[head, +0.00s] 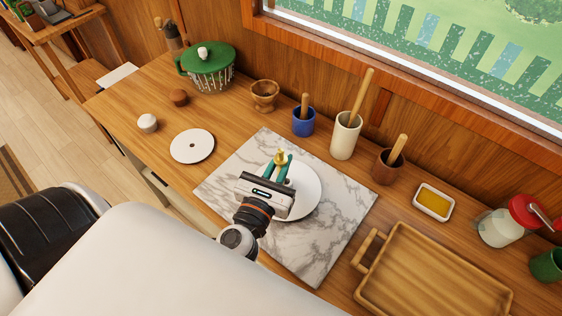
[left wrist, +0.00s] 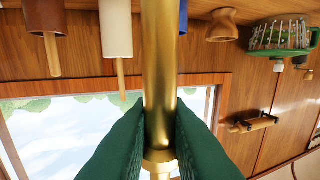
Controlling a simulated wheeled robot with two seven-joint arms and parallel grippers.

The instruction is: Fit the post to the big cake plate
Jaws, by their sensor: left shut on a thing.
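The big cake plate (head: 308,196) is a white disc lying on the marble slab in the head view. The smaller white plate (head: 192,136) with a small centre hole lies to its left on the wooden counter. My left gripper (head: 280,162) has green fingers and is shut on the brass post (head: 280,157) above the big plate. The gripper covers part of the plate. In the left wrist view the brass post (left wrist: 159,70) runs between the green fingers (left wrist: 160,130). Whether the post's lower end touches the plate is hidden. My right gripper is not in view.
The marble slab (head: 330,245) has bare room around the plate. Behind it stand a blue pot (head: 303,123), a cream pot (head: 343,141) and a brown pot (head: 384,172) with wooden tools. A wooden tray (head: 430,280) and a yellow-filled dish (head: 434,203) lie to the right.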

